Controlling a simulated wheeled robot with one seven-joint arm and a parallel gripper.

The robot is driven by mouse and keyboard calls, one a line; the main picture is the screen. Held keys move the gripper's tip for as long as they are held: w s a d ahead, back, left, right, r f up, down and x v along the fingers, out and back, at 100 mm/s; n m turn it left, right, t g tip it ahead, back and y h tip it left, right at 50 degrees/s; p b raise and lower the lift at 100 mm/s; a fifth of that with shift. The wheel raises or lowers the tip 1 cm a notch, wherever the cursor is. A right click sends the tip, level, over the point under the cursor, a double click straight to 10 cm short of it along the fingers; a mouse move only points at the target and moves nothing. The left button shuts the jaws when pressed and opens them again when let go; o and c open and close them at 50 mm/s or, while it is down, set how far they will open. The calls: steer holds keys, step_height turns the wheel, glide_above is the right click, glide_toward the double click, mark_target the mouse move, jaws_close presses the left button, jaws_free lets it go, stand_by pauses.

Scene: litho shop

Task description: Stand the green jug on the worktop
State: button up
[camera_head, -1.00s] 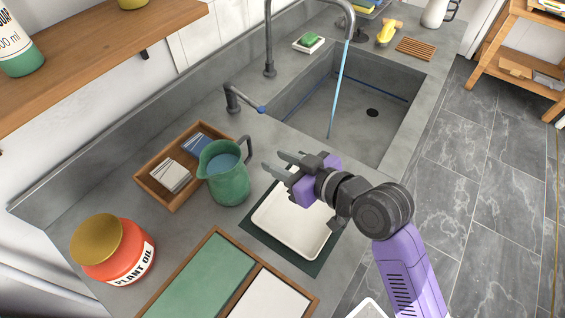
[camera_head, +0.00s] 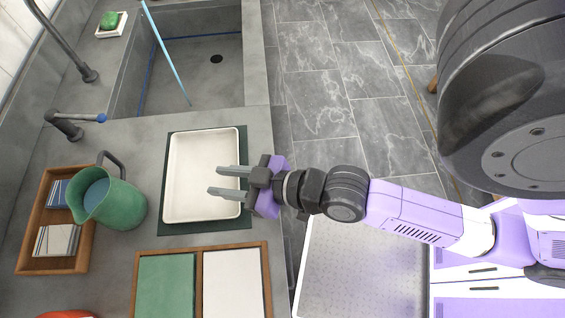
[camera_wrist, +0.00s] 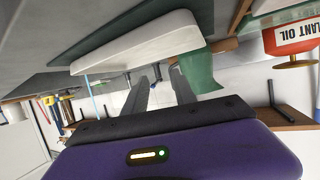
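The green jug (camera_head: 115,203) stands upright on the grey worktop (camera_head: 210,120), close against the right side of a small wooden tray. Its dark handle points toward the tap, and blue shows inside its mouth. My gripper (camera_head: 212,181) is open and empty, over the white tray to the right of the jug, with its fingers pointing toward the jug. A clear gap separates the fingertips from the jug. In the wrist view, which looks upside down, part of the jug (camera_wrist: 200,70) shows beyond the open fingers.
The white tray (camera_head: 175,205) lies on a dark green mat (camera_head: 205,228). The wooden tray (camera_head: 53,265) holds tile-like stacks. A framed green and white panel (camera_head: 200,250) lies in front. A red plant oil jar (camera_wrist: 295,38) is nearby.

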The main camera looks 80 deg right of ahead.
steer(key=s+a+r, duration=0.1)
steer(key=s+r, duration=0.1)
steer(key=s, duration=0.4)
steer(key=s+a+r+t, duration=0.1)
steer(key=s+a+r, duration=0.1)
steer(key=s, duration=0.5)
steer(key=shift+r+n, duration=0.3)
steer(key=shift+w, duration=0.1)
stand_by(0.4)
